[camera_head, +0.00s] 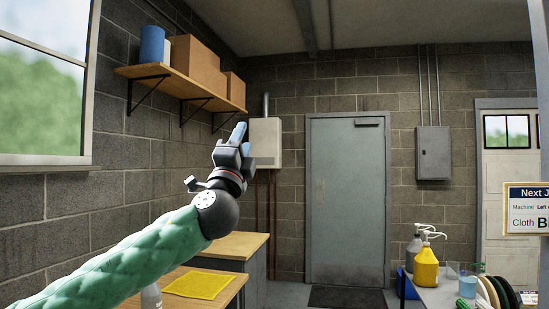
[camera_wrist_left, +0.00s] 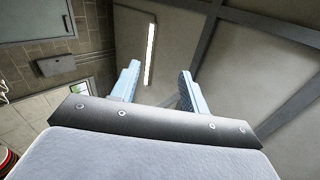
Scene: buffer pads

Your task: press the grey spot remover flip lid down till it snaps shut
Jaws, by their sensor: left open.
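My left gripper (camera_head: 238,135) is raised and points up, in front of the wall by the shelf. In the left wrist view its two light blue fingers (camera_wrist_left: 158,88) stand apart with nothing between them, against the ceiling. A pale grey bottle (camera_head: 151,296) shows at the bottom left, partly hidden behind my green-sleeved left arm. Its top and any flip lid cannot be made out. A grey pump bottle (camera_head: 413,250) stands at the right behind a yellow one. I cannot tell which bottle is the spot remover. My right gripper is not in view.
A yellow cloth (camera_head: 199,285) lies on a wooden bench (camera_head: 239,291) under my arm. A yellow pump bottle (camera_head: 426,268), a clear cup and several dark discs (camera_head: 500,292) crowd a table at right. A shelf (camera_head: 180,87) with boxes hangs above left.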

